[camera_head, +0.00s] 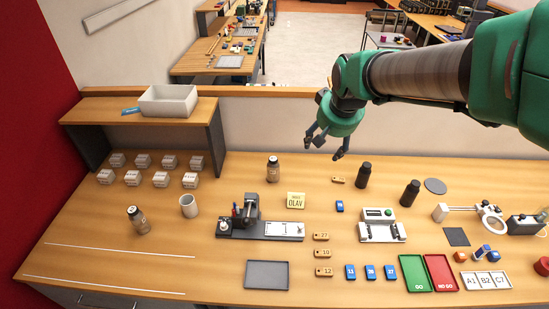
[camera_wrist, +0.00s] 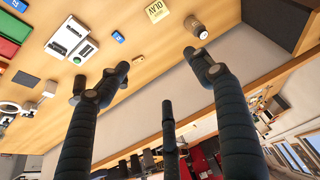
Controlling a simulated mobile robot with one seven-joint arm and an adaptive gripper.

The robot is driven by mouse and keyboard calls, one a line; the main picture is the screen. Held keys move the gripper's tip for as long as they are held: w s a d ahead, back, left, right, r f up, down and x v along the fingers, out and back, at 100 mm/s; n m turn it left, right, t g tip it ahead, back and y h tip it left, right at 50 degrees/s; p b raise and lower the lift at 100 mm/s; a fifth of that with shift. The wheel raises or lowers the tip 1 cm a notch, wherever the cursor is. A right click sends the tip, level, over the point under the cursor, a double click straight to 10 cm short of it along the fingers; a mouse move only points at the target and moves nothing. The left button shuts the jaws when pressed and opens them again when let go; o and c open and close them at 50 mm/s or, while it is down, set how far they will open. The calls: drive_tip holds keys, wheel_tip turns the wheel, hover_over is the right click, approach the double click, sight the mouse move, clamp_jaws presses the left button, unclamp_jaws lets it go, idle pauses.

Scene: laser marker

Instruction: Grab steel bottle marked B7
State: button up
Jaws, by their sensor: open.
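Two black bottles (camera_head: 364,175) (camera_head: 410,193) stand at the right. I cannot read B7 on any of them. My gripper (camera_head: 323,148) is open and empty, above the rear of the bench, between the rear metallic bottle and the nearer black one. In the wrist view its fingers (camera_wrist: 155,75) are spread, and the rear metallic bottle (camera_wrist: 196,26) shows beyond the right fingertip.
A laser-marker fixture (camera_head: 265,229) and yellow OLAV note (camera_head: 296,200) occupy mid-bench. A shelf (camera_head: 90,112) with a grey bin (camera_head: 168,101) stands at the left, several small boxes below it. Green and red trays (camera_head: 414,273) lie front right. The left front bench is clear.

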drive_tip(key=w+a+f, duration=0.7)
drive_tip(key=w+f, duration=0.2)
drive_tip(key=w, duration=0.2)
drive_tip(key=n, duration=0.1)
approach(274, 161)
drive_tip(key=shift+w+d+f+g+y+p, duration=0.25)
drive_tip(key=shift+w+f+g+y+p, duration=0.1)
drive_tip(key=shift+w+f+g, duration=0.1)
drive_tip(key=shift+b+x, duration=0.4)
drive_tip(key=shift+x, duration=3.85)
drive_tip(key=shift+w, duration=0.15)
drive_tip(key=shift+b+x, duration=0.4)
drive_tip(key=shift+x, duration=2.15)
